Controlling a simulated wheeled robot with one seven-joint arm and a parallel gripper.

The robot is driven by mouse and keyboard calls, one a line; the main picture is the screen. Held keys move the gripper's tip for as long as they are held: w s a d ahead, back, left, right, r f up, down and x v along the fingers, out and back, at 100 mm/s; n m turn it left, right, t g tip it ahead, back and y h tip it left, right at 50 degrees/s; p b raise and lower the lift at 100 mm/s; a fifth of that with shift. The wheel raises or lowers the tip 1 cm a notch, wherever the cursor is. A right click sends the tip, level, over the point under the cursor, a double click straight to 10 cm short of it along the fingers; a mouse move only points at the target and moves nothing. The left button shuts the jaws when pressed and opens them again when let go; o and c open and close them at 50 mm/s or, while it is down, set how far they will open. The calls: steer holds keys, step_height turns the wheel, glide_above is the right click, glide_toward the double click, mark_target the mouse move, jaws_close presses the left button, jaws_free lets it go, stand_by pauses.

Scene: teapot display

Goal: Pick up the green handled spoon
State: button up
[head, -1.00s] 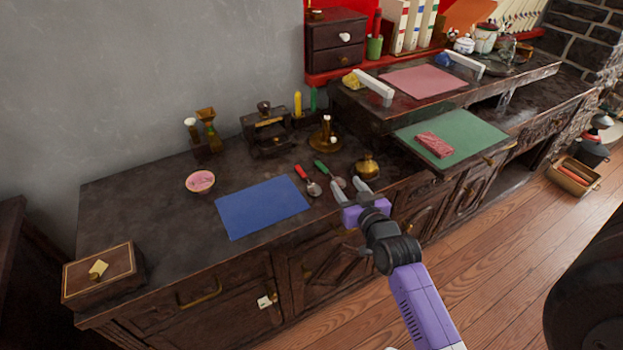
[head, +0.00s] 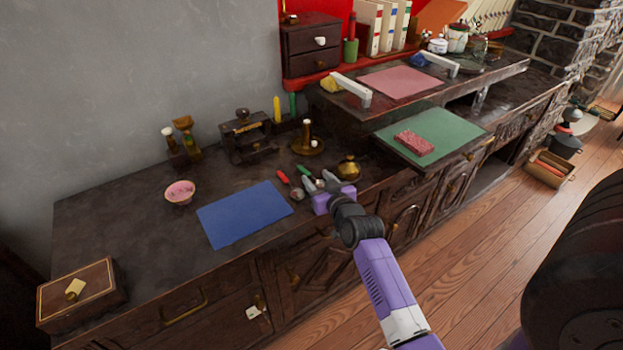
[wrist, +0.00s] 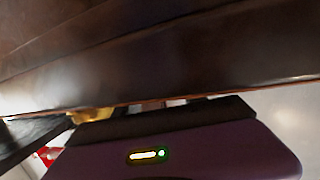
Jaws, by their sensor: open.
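The green handled spoon (head: 303,170) lies on the dark wooden cabinet top. In the head view its green handle shows, and its bowl end is largely hidden by my gripper. My gripper (head: 318,184) is open, its pale fingers over or beside the spoon near the cabinet's front edge. I cannot tell their exact height or whether they touch it. In the wrist view, the purple gripper body (wrist: 180,148) shows below a dark wooden surface, and the spoon is not clearly visible.
A red handled spoon (head: 283,177) lies just left of the green one. A brass pot (head: 349,167) stands close on the right and a brass candle holder (head: 307,143) behind. A blue mat (head: 243,214) lies to the left. The raised desk (head: 432,84) is at the back right.

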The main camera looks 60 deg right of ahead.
steer(key=c, duration=0.9)
jaws_close()
steer(key=shift+f, duration=0.15)
